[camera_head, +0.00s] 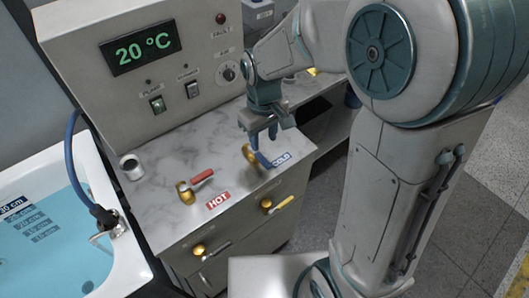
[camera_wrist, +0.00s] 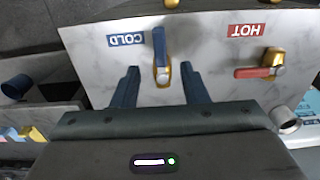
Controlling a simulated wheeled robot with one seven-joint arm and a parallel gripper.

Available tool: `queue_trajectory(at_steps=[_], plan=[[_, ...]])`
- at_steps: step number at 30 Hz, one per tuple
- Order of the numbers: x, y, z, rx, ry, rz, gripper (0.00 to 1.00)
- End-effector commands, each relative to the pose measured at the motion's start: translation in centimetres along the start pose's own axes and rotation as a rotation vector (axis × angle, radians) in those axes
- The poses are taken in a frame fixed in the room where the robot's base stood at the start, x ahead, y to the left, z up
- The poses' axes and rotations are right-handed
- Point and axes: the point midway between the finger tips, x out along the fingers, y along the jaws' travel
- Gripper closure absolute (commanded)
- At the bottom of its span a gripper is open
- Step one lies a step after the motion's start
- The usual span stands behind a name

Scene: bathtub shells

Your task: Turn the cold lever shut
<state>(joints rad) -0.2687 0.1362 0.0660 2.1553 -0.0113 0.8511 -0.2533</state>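The cold lever (camera_head: 263,160) is a blue handle on a brass valve on the marble counter, beside the blue COLD label (camera_head: 281,160). In the wrist view the blue lever (camera_wrist: 159,44) points away from my gripper, with its brass and silver base nearer to me. My gripper (camera_head: 262,139) is over the cold valve, pointing down. In the wrist view its two dark blue fingers (camera_wrist: 161,80) are spread wide, one on each side of the valve base, with nothing gripped. Whether a finger touches the valve is not clear.
The red hot lever (camera_head: 202,176) stands left of the cold one, with a HOT label (camera_head: 218,200). A control panel (camera_head: 150,65) reading 20 °C rises behind. The water-filled tub (camera_head: 92,170) is at left.

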Motion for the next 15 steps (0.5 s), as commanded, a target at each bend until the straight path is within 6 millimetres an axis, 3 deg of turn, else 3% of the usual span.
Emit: queue_trajectory(at_steps=[6,15], plan=[[4.6,0.0,0.1,0.001,-0.005,-0.001,0.60],[7.7,0.0,0.0,0.001,-0.001,0.000,0.60]])
